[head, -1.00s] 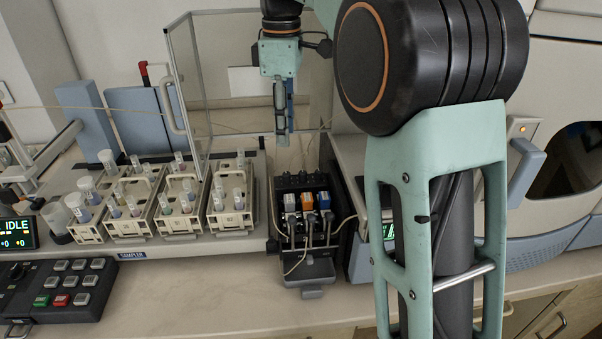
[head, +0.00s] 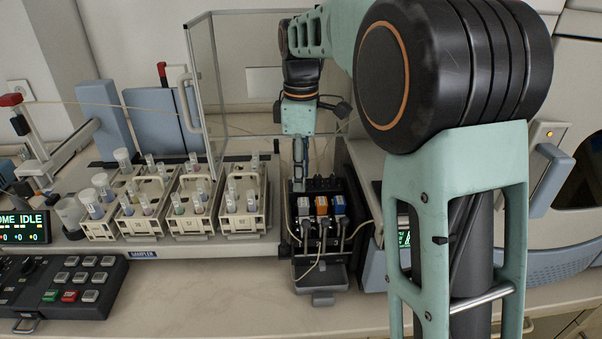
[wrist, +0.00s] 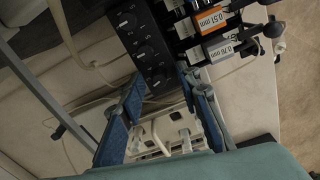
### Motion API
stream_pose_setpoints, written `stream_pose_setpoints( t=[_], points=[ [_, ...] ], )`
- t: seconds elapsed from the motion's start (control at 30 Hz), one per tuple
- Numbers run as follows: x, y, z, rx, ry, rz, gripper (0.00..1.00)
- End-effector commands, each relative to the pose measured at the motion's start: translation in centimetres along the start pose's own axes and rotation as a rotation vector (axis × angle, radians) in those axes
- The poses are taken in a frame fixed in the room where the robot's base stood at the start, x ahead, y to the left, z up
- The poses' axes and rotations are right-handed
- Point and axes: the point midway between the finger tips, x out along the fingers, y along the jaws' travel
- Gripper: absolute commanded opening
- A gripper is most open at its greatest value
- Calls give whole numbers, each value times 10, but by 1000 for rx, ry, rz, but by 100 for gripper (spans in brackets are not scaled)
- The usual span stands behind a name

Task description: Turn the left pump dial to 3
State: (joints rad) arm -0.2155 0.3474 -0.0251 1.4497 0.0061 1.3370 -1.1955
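The black pump (head: 320,272) carries three cassettes with grey, orange and blue labels, and a row of small black dials behind them. In the wrist view the dials show as a slanting row on the dark panel. The dial at its lower end, the left pump dial (wrist: 155,78), lies beside the grey-labelled cassette (wrist: 220,50). My gripper (head: 298,187) points down over the left back of the pump. In the wrist view its blue-padded fingers (wrist: 163,82) are apart, with the left dial near the gap between their tips. Contact and the dial's setting cannot be made out.
Sample racks with vials (head: 243,205) stand left of the pump, beside a clear panel (head: 218,90). A thin tube (head: 316,262) hangs over the pump's front. A keypad (head: 75,283) lies at the front left. The instrument body (head: 540,210) stands at the right.

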Motion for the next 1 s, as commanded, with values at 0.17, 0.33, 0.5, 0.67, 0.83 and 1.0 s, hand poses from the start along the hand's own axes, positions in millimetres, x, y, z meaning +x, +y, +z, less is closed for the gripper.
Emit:
stream_pose_setpoints(
  t=[0.17, 0.33, 0.5, 0.67, 0.83, 1.0],
  points=[
    [0, 0, 0, 0, 0, 0, 31],
    [0, 0, 0, 0, 0, 0, 16],
    [0, 0, 0, 0, 0, 0, 0],
    [0, 0, 0, 7, 0, -1, 0],
    [-2, 0, 0, 103, -2, -2, 0],
    [-2, 0, 0, 225, -3, -2, 0]
  ],
)
